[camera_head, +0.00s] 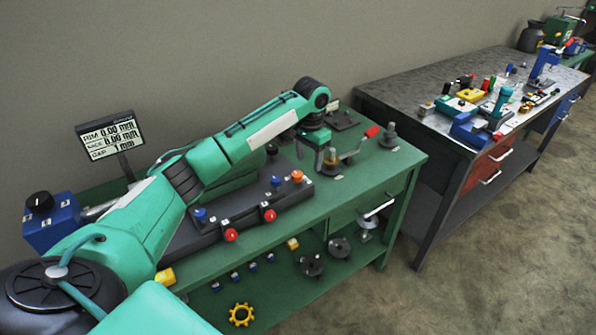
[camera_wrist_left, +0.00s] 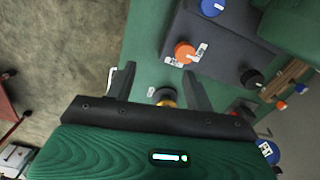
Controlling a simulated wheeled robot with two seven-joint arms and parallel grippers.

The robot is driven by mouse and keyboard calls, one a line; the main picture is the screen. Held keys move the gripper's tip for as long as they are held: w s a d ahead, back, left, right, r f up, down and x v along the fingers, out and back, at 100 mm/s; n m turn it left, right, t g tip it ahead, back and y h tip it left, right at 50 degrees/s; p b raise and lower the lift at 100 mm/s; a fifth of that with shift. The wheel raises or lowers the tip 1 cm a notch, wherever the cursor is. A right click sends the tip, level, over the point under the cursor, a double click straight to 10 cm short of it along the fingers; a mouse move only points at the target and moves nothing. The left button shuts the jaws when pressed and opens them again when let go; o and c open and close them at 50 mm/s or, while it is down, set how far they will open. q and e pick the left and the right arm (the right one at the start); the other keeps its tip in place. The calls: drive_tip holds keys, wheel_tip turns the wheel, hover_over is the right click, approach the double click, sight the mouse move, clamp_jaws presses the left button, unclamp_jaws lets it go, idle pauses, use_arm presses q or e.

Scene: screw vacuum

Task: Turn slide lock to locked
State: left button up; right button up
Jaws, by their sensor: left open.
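My left gripper (camera_head: 325,156) is open above the right part of the green bench, over a small brass-coloured part with a dark top (camera_head: 331,157). In the left wrist view, that part (camera_wrist_left: 165,98) shows between the spread fingers of the gripper (camera_wrist_left: 158,88); I cannot tell whether they touch it. An orange knob (camera_head: 297,176) with a pale label is on the right end of the dark base (camera_head: 190,238), just left of the gripper; it shows in the wrist view (camera_wrist_left: 184,52). I cannot tell which part is the slide lock. My right gripper is not in view.
The green bench (camera_head: 405,158) also carries a red-handled lever (camera_head: 372,131), a dark post (camera_head: 389,136) and a display (camera_head: 110,137). Blue and red knobs sit along the dark base. A shelf below holds several small parts. Another workbench (camera_head: 400,80) stands at the right.

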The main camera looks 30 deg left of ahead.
use_arm(q)
wheel_tip(320, 180, up, 6)
drive_tip(key=n, duration=0.1)
hover_over(298, 173)
wheel_tip(298, 173, down, 13)
drive_tip(key=shift+s+r+p, duration=0.15)
drive_tip(key=shift+p, duration=0.65)
drive_tip(key=shift+f, duration=0.5)
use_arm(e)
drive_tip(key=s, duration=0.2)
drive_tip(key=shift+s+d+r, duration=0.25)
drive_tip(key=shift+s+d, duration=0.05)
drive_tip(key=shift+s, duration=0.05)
use_arm(q)
drive_tip(key=c, duration=1)
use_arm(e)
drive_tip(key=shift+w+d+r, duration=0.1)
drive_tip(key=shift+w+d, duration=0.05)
